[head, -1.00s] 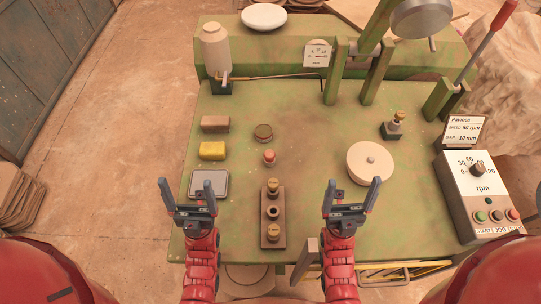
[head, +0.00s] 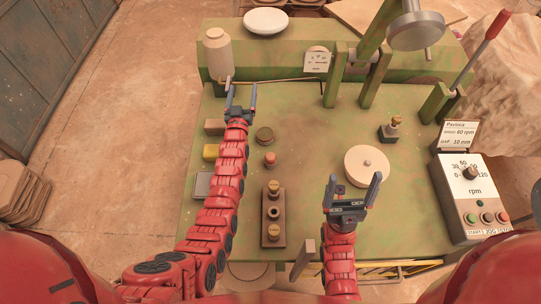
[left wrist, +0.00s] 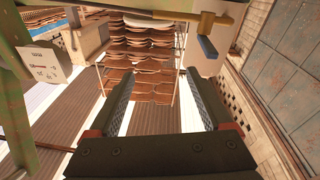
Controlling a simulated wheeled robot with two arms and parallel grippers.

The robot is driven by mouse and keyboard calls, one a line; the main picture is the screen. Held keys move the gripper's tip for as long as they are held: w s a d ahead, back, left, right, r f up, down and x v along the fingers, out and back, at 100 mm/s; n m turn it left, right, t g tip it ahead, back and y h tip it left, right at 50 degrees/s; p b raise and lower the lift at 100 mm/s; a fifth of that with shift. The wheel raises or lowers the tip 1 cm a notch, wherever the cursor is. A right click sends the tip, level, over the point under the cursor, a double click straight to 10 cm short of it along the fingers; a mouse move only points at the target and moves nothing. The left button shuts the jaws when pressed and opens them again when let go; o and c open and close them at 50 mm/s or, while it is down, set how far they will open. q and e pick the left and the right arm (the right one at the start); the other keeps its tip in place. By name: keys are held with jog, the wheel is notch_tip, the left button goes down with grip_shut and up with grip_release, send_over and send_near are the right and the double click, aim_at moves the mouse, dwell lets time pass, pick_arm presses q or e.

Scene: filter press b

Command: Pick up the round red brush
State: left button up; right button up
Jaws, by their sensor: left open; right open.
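A small round reddish piece (head: 270,159) stands upright on the green table, above the dark block with several brass-topped pegs; I cannot tell surely that it is the brush. My left gripper (head: 240,92) is open and empty, well behind both pieces, close to the back ledge and the cream bottle. In the left wrist view its two fingers (left wrist: 160,85) are apart with nothing between them. My right gripper (head: 354,188) is open and empty, in front of the round white disc.
The cream bottle (head: 218,54) stands at the back left, with a thin rod (head: 285,80) along the ledge. The white disc (head: 367,166), brass-knobbed piece (head: 390,130) and control box (head: 473,185) are at the right. A yellow block (head: 210,151) lies left of my arm.

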pick_arm(q)
jog(key=w+d+f+m+g+h+p, duration=0.1)
jog(key=w+d+f+g+h+p, duration=0.15)
jog(key=w+d+g, duration=0.35)
jog(key=m+g+y+p, duration=0.3)
jog(key=m+g+y, duration=0.15)
jog(key=g, duration=1.05)
send_near(271, 155)
jog(key=f+b, duration=0.1)
jog(key=f, duration=0.1)
jog(key=f+b, duration=0.2)
jog(key=f, duration=0.1)
jog(key=f+b, duration=0.1)
jog(key=f, duration=0.2)
jog(key=shift+s+a, duration=0.3)
jog(key=shift+s, duration=0.1)
jog(key=f+b, duration=0.1)
jog(key=f, duration=0.2)
jog(key=f+b, duration=0.1)
jog(key=shift+s+f+b, duration=0.2)
jog(key=shift+s+b, duration=0.15)
jog(key=shift+r, duration=0.1)
jog(key=c, duration=0.4)
grip_shut()
